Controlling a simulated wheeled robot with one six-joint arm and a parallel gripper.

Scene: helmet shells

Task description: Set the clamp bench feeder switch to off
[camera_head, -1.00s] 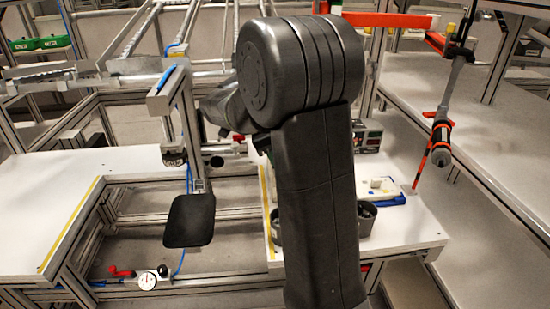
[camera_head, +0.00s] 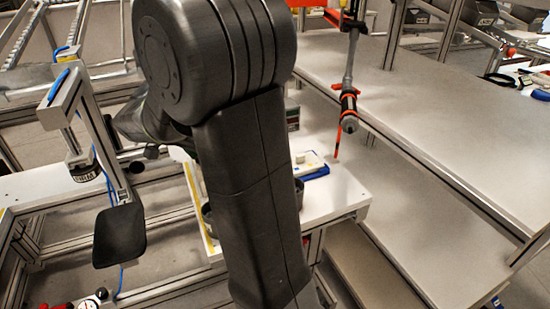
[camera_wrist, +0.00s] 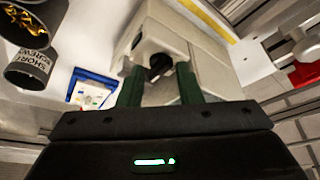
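In the wrist view, my gripper (camera_wrist: 159,80) shows two green fingers with a clear gap between them. A pale grey box (camera_wrist: 190,48) lies just beyond the fingertips. A dark round part (camera_wrist: 158,66) in a recess of the box shows between the fingers; I cannot tell whether it is the feeder switch or how it is set. Nothing is visibly gripped. In the head view my gripper is hidden behind my arm, and no switch can be made out.
A blue-edged tray with a white panel (camera_wrist: 92,90) and dark labelled cups (camera_wrist: 30,68) are at left in the wrist view. A red part (camera_wrist: 305,72) is at right. In the head view, an orange-and-black tool (camera_head: 348,105) hangs over the white bench (camera_head: 335,195).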

